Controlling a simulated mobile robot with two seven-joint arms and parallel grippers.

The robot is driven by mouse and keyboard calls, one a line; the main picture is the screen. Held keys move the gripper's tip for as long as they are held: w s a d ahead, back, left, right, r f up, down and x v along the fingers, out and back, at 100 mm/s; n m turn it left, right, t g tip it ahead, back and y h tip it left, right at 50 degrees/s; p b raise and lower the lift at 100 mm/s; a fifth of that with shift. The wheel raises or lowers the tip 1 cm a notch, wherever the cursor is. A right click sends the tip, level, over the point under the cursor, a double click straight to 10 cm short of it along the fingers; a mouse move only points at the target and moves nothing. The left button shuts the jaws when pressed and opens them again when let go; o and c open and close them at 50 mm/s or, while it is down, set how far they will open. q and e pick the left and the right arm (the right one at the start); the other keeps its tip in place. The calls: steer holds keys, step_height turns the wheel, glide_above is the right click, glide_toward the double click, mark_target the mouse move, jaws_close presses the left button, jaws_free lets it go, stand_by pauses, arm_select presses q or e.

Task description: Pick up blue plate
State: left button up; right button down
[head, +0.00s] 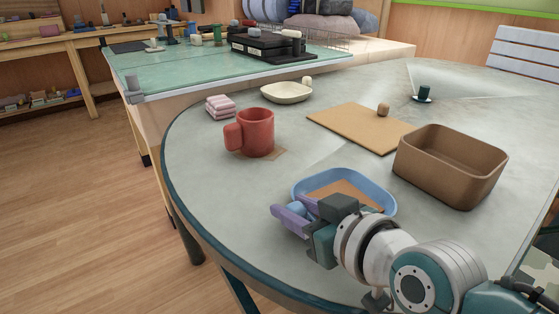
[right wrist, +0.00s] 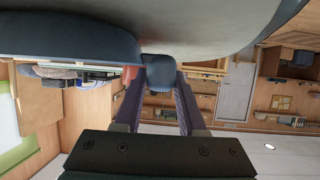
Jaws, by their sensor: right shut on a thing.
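The blue plate (head: 322,180) is a shallow rounded tray near the front edge of the round grey table. A flat brown piece (head: 348,190) shows inside it. My right gripper (head: 287,211) is at the plate's near left side, its purple fingers shut on a blue part of its edge. In the right wrist view a dark blue piece (right wrist: 159,68) sits between the two fingers. My gripper and wrist hide the plate's near side. I cannot tell whether the plate is clear of the table. My left gripper is not in view.
A red mug (head: 255,132) stands left on a brown mat. A brown crate (head: 451,180) stands right. Behind are a tan board (head: 350,125), a cream bowl (head: 287,94), pink folded cloths (head: 220,106) and a small dark cup (head: 424,92). The table centre (head: 320,150) is clear.

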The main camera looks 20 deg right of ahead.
steer(key=shift+r, duration=0.15)
stand_by(0.3)
step_height(320, 180, up, 20)
steer(key=p, duration=0.9)
